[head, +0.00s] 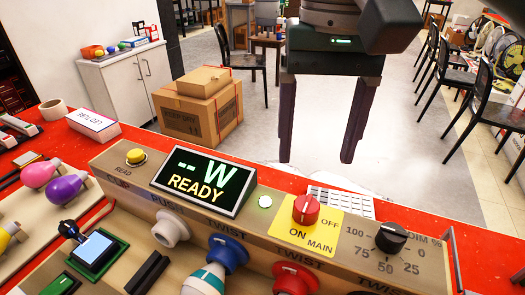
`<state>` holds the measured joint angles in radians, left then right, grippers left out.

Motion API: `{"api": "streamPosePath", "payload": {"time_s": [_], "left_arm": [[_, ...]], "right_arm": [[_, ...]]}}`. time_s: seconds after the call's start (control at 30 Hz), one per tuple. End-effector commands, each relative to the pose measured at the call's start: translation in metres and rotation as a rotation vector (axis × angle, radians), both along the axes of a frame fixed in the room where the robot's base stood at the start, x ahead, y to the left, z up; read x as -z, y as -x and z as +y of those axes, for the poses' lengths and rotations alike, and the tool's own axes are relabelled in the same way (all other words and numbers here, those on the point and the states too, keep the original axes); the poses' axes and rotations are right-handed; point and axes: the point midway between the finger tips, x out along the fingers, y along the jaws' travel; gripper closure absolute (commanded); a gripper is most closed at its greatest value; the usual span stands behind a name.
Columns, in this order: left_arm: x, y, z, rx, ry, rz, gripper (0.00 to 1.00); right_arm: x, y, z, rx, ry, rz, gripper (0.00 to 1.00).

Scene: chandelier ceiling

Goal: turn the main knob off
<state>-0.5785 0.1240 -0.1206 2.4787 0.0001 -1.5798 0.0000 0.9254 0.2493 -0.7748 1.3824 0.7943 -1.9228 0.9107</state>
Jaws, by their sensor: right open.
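The red main knob (306,209) sits on a yellow plate (318,246) marked OFF, ON and MAIN, on the sloped tan panel (118,160). A white mark shows on the knob; I cannot tell surely which label it points to. A green lamp (265,201) beside it is lit. The display (204,182) reads "--W READY". My right gripper (317,158) is open and empty, fingers pointing down, above and beyond the knob and apart from it. My left gripper is not in view.
A black dimmer knob (391,237) is right of the main knob. A yellow button (136,156) is at the panel's left. Bulb sockets, one blue (228,250) and one red (295,277), line the front. A white keyboard-like object (341,203) lies behind the panel.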

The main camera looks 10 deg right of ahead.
Motion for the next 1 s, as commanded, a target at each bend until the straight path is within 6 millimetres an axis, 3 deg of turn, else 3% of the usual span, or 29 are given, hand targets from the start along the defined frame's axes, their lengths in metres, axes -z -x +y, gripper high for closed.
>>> {"api": "streamPosePath", "payload": {"time_s": [0.17,0.6,1.0], "left_arm": [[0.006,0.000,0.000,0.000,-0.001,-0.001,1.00],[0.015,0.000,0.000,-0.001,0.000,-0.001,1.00],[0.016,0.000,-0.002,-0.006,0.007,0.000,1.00]], "right_arm": [[0.010,-0.003,-0.003,0.020,0.009,0.005,0.26],[0.087,-0.002,-0.003,0.016,0.009,0.003,0.26],[0.100,-0.003,-0.002,0.015,0.007,-0.001,0.26]]}}
